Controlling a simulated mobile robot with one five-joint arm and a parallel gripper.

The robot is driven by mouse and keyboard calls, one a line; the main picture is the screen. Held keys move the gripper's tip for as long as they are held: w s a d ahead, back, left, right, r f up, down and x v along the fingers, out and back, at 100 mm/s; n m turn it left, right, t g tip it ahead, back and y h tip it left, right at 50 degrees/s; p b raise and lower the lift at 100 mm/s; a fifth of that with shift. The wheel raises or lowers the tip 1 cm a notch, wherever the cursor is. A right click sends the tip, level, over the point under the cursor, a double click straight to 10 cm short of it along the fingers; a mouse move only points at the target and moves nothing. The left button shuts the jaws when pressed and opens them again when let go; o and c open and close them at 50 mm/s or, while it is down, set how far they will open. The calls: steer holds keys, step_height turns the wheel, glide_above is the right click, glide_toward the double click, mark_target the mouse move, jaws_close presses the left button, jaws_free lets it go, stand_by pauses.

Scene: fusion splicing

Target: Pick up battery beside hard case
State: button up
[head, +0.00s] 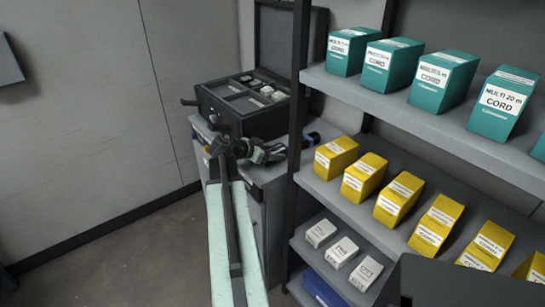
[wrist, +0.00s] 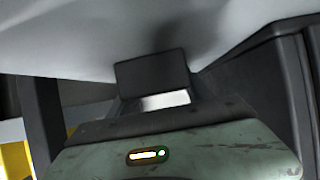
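The open black hard case (head: 240,106) stands on a grey cabinet (head: 200,128), its lid raised at the back. My gripper (head: 236,146) is at the cabinet's front, just in front of the case. I cannot make out the battery in the head view.
The shelf rack (head: 298,176) close on the right holds teal, yellow and white boxes. A dark wall, likely the case (wrist: 250,75), rises at right in the wrist view. Left floor is clear.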

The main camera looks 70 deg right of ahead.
jaws_close()
